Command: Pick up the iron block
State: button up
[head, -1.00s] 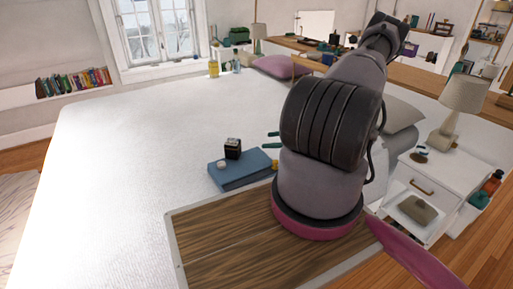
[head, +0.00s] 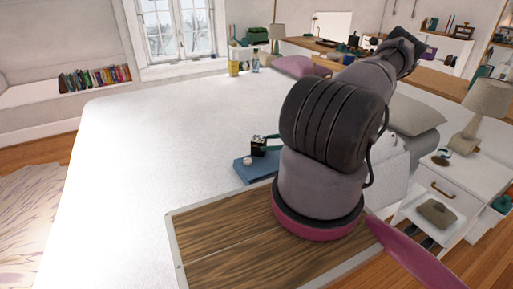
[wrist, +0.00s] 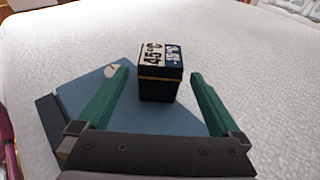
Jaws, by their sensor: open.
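The iron block, a small black block (head: 258,147) with a pale lettered top and a thin yellow band, stands upright on a blue book-like slab (head: 246,174) on the white bed. In the wrist view the block (wrist: 160,86) shows between the two green fingers of my open gripper (wrist: 159,73), with gaps on both sides. The fingers point toward it and do not grip it. Whether the fingertips reach past its near face is hard to tell. In the head view my arm hides most of the gripper.
The white bed (head: 150,150) is clear to the left. A white nightstand (head: 440,190) with a lamp (head: 484,108) stands at right.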

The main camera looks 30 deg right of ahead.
aim_at(259, 142)
jog(key=shift+x, duration=2.6)
jog(key=shift+r, duration=0.2)
grip_shut()
